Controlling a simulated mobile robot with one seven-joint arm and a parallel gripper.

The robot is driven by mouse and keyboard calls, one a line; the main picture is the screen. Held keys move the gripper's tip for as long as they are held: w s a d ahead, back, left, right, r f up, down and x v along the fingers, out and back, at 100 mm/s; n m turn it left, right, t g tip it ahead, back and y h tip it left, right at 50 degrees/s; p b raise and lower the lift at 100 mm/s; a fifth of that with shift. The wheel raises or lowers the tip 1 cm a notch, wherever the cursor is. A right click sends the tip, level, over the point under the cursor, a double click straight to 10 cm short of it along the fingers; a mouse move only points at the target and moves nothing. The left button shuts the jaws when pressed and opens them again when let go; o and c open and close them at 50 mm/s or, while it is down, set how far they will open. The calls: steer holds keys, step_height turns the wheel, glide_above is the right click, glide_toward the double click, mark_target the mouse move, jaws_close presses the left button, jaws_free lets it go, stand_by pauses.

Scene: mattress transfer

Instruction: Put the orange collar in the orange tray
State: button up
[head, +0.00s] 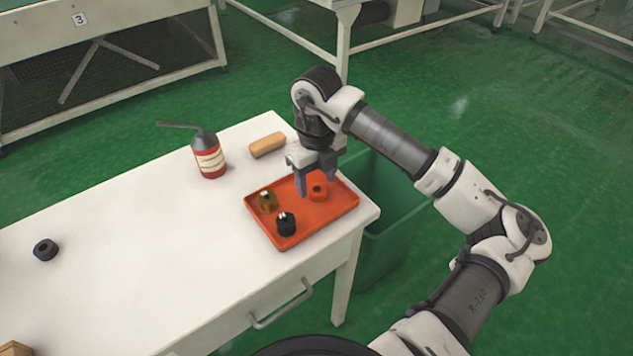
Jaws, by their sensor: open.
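The orange collar (318,190) is a short ring with a dark hole, lying in the orange tray (290,238) near its back right part. My gripper (318,188) is open over the tray, its fingers pointing down around or just behind the collar. I cannot tell whether the fingers touch it. The tray sits at the right end of the white table. It also holds a brass-coloured knob-like part (268,201) and a black one (286,223), both left of the collar.
A black collar (46,250) lies far left on the white table (150,240). A green bin (395,205) stands beyond the table's right edge. The table's middle is clear.

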step_height(320, 180, up, 10)
steer(key=b, duration=0.1)
steer(key=shift+r, duration=0.25)
